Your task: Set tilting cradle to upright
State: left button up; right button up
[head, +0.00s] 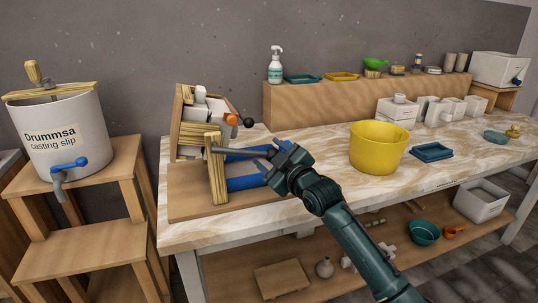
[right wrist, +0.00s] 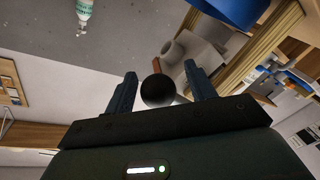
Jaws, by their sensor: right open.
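The tilting cradle (head: 178,122) is a wooden frame at the left end of the table, with white mould parts (head: 203,108) in it. It looks tilted. A black ball knob (head: 248,122) with an orange part beside it sticks out at its right side. My right gripper (head: 275,148) is just right of and in front of the cradle. In the right wrist view, its open fingers stand either side of the black knob (right wrist: 158,90); I cannot tell whether they touch it. My left gripper is not in view.
A wooden stand with blue bars (head: 245,182) sits in front of the cradle. A yellow bucket (head: 378,150) and a teal tray (head: 432,152) stand to the right. A casting slip drum (head: 60,120) is at the left. The table's front right is clear.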

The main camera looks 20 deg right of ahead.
jog(key=shift+w+a, duration=0.15)
jog(key=shift+w, duration=0.3)
jog(key=shift+a+f, duration=0.1)
jog(key=shift+f, duration=0.1)
grip_shut()
